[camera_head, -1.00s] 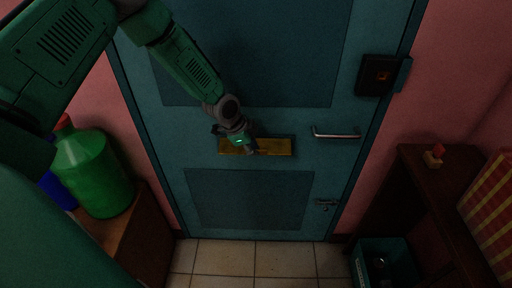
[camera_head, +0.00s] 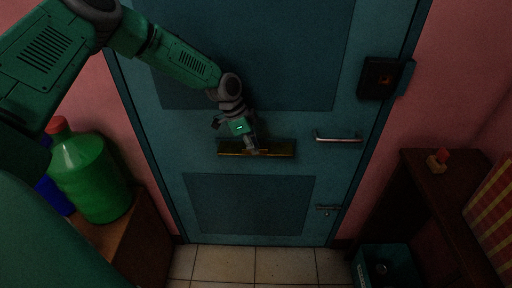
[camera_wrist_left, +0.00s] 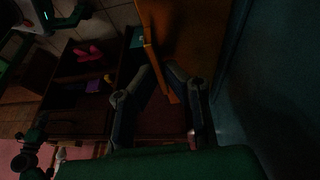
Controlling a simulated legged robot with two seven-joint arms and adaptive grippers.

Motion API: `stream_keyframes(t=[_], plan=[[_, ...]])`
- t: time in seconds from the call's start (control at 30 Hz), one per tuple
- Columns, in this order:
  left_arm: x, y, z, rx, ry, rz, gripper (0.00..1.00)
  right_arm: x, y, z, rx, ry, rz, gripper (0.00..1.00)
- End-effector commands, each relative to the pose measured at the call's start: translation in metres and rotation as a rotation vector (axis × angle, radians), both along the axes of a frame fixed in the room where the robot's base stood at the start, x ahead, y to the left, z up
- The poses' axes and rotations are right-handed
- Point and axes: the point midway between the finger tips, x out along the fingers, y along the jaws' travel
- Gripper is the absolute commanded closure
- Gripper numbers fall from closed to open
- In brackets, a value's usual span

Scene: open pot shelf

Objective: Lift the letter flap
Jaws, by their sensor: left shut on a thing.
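The letter flap (camera_head: 270,150) is a brass-coloured plate in a dark frame across the middle of the blue-green door (camera_head: 330,170). It is tipped outward and shows as a thin strip. My left gripper (camera_head: 254,150) is at its middle, shut on the flap. In the left wrist view, the flap (camera_wrist_left: 172,40) is a large orange-brown plate, with its edge between the fingertips of my left gripper (camera_wrist_left: 168,84). A dark shape with a small green light at the top left of that view may be my right gripper (camera_wrist_left: 62,16); its fingers are too dim to judge.
A metal door handle (camera_head: 338,139) and a dark lock box (camera_head: 382,78) are on the door's right side. A green bottle (camera_head: 92,180) stands on a wooden cabinet at left. A dark table (camera_head: 445,185) is at right. The tiled floor before the door is clear.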

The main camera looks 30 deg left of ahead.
Motion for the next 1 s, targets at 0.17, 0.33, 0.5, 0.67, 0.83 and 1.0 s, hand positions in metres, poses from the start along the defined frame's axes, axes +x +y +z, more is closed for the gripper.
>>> stream_keyframes(t=[0.17, 0.33, 0.5, 0.67, 0.83, 1.0], plan=[[-0.002, 0.006, -0.003, 0.008, 0.005, 0.005, 0.72, 0.0, 0.0, 0.0, 0.0, 0.0, -0.001, 1.0], [-0.001, 0.002, -0.002, 0.007, 0.003, 0.003, 0.72, 0.0, 0.0, 0.0, 0.0, 0.0, 0.0, 1.0], [-0.001, 0.001, 0.002, 0.007, 0.001, 0.002, 0.72, -0.002, -0.001, 0.0, 0.001, -0.002, 0.0, 1.0], [-0.002, 0.008, 0.021, 0.006, -0.002, 0.004, 0.72, -0.003, -0.002, 0.0, 0.003, -0.003, -0.001, 1.0], [-0.007, 0.024, 0.054, 0.004, -0.003, 0.005, 0.72, -0.002, -0.001, 0.0, 0.001, -0.003, 0.0, 1.0], [-0.011, 0.04, 0.083, 0.001, -0.001, 0.005, 0.72, -0.002, 0.0, 0.001, 0.0, -0.003, 0.0, 1.0]])
